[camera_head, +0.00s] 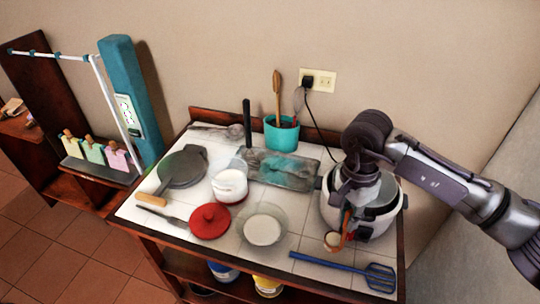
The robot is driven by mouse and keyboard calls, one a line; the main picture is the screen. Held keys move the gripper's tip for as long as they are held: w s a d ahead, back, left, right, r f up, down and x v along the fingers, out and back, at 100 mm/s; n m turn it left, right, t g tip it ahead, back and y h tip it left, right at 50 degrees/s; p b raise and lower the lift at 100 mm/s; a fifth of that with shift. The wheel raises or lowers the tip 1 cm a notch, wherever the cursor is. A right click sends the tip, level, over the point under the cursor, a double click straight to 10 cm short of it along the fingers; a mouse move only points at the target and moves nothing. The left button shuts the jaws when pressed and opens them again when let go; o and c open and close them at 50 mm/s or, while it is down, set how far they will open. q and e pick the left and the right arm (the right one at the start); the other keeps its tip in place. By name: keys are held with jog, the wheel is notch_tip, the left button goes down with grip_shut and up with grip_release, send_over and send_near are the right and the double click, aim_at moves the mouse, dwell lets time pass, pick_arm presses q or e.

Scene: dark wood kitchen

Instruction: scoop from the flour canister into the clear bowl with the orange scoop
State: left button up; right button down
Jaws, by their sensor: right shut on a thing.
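The flour canister (237,198) stands open on the tiled counter, white inside, with a red band low on its side. Its likely lid, a red disc with a knob (210,221), lies in front of it. The clear bowl (284,224) sits to the right of the lid and has white stuff in it. My right gripper (348,207) is shut on the orange scoop (345,232), in front of the white cooker and right of the bowl. The scoop's cup looks pale inside; how full it is I cannot tell. My left gripper is out of view.
A white rice cooker (375,218) stands right behind the scoop. A grey tray (275,170), a teal utensil pot (282,136) and a dark pan (182,168) fill the back and left.

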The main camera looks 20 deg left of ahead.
pick_arm(q)
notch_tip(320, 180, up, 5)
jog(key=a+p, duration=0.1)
jog(key=p, duration=0.3)
pick_arm(e)
jog(key=w+a+r+m+g+y, duration=0.1)
jog(key=a+r+m, duration=0.4)
jog(key=a, duration=0.5)
jog(key=w+a+r+m, duration=0.1)
jog(key=a+r+m, duration=0.1)
jog(key=a+m, duration=0.65)
pick_arm(q)
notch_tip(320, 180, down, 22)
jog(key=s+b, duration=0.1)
jog(key=b, duration=2.1)
pick_arm(e)
jog(key=s+d+f+t+y, duration=0.4)
jog(key=d+f+y, duration=0.5)
jog(key=f+y, duration=0.3)
jog(key=shift+s+d+t+y, duration=0.35)
jog(key=shift+t+y, duration=0.25)
jog(key=shift+y, duration=0.5)
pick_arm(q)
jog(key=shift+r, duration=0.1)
